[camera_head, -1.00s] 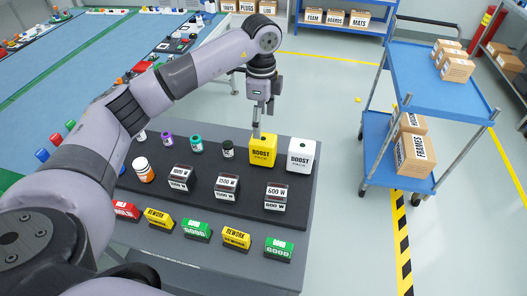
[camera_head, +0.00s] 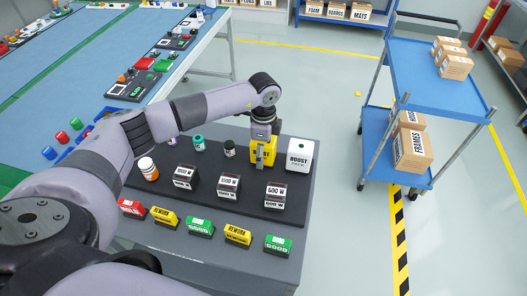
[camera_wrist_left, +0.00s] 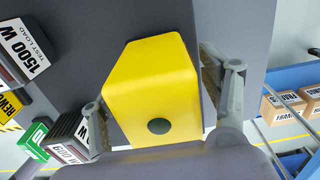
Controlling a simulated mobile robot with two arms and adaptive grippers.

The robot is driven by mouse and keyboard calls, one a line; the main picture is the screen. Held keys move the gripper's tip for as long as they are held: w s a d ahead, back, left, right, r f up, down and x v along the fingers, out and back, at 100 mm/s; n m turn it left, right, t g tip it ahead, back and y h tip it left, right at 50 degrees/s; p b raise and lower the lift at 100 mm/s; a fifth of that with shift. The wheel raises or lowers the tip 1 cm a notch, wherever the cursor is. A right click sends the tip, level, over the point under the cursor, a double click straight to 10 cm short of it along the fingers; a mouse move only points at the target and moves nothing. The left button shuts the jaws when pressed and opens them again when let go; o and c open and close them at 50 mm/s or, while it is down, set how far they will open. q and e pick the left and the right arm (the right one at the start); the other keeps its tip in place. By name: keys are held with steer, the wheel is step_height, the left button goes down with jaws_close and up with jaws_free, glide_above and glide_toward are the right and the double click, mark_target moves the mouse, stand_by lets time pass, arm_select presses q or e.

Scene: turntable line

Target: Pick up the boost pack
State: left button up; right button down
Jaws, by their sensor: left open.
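The yellow boost pack (camera_head: 255,148) stands upright at the back of the dark board on the table. A white boost pack (camera_head: 300,155) stands just to its right. My left gripper (camera_head: 263,160) is down at the yellow pack and partly hides it in the head view. In the left wrist view the yellow boost pack (camera_wrist_left: 150,85) fills the middle, between the two fingers of my left gripper (camera_wrist_left: 160,95). The fingers are open, one on each side of the pack. Whether either touches it, I cannot tell. My right gripper is not in view.
Several test-load blocks (camera_head: 228,186) stand on the board (camera_head: 250,203) in front of the packs, with small bottles (camera_head: 198,142) to the left. Coloured label blocks (camera_head: 237,235) line the table's front. A blue cart (camera_head: 425,85) stands at the right, across clear floor.

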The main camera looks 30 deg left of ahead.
arm_select(q)
steer(key=shift+c, duration=0.5)
jaws_close()
stand_by(0.3)
steer(key=shift+w+r, duration=0.1)
steer(key=shift+r, duration=0.05)
